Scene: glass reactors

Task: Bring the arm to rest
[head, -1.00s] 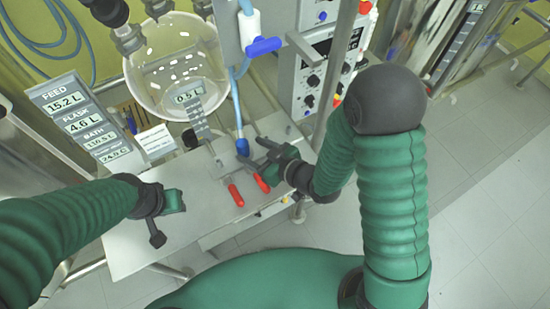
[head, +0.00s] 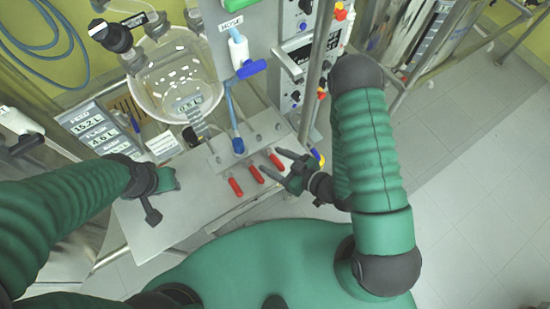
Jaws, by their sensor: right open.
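My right gripper (head: 274,165) is open with its dark fingers spread, at the right end of a row of red-handled valves on the steel bench. The rightmost red handle (head: 276,160) shows close to its fingertips; I cannot tell whether they touch. The middle red handle (head: 255,174) and left red handle (head: 235,187) lie left of it, clear of the fingers. My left gripper (head: 160,197) hangs over the left part of the bench, with nothing seen in it; its jaw opening is unclear.
The steel bench (head: 165,225) has bare room at its front left. A glass flask (head: 175,85) stands behind, beside a blue-handled hose valve (head: 250,69) and display panels (head: 90,125). A steel post (head: 315,75) rises near my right arm. Tiled floor (head: 465,190) is open at right.

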